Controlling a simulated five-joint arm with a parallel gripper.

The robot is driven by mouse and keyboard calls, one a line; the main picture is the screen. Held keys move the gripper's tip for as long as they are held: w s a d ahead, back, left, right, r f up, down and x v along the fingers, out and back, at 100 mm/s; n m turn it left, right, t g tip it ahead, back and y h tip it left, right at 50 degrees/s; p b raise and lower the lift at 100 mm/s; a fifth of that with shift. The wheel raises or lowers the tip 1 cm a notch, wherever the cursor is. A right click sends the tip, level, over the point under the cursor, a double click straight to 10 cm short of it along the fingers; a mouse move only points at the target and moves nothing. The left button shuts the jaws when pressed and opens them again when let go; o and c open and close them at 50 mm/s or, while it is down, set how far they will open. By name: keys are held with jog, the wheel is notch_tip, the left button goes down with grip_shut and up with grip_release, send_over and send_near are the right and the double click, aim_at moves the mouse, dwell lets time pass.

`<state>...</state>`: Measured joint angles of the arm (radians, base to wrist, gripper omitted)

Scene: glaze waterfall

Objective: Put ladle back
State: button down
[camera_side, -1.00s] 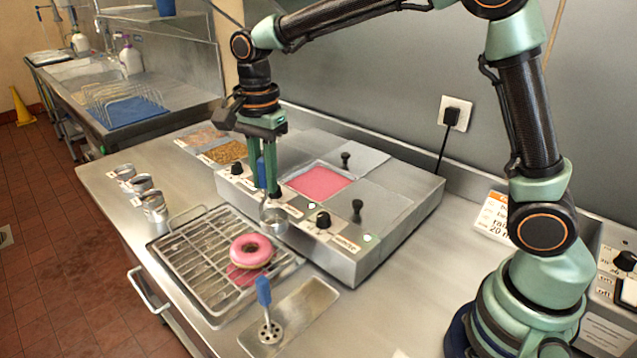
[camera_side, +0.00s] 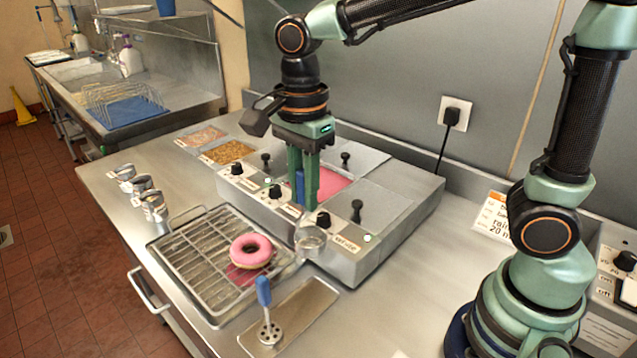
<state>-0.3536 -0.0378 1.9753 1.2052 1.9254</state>
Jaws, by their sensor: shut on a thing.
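My gripper (camera_side: 303,204) is shut on the blue handle (camera_side: 300,186) of the ladle and points down in front of the pink glaze well. The ladle's steel bowl (camera_side: 310,240) hangs below the fingers, by the front panel of the warmer (camera_side: 378,262) and beside the rack's right corner. The fingers hide part of the handle. A flat steel tray (camera_side: 312,304) lies on the counter in front. A second blue-handled tool (camera_side: 264,292) with a perforated foot stands upright on it. The pink glaze (camera_side: 334,191) shows in an open well of the warmer.
A pink-glazed donut (camera_side: 250,251) sits on the wire rack (camera_side: 190,262) to the left, with pink glaze beneath it. Several small steel shakers (camera_side: 153,208) stand at the counter's left edge. Black lid knobs (camera_side: 357,210) stick up from the warmer. The tray's right part is bare.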

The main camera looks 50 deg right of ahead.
aim_at(306, 243)
notch_tip(306, 243, down, 13)
jog(key=shift+f, duration=0.2)
dwell(0.3)
jog(key=shift+f, duration=0.1)
jog(key=c, duration=0.8)
grip_release()
jog(key=shift+o, duration=0.2)
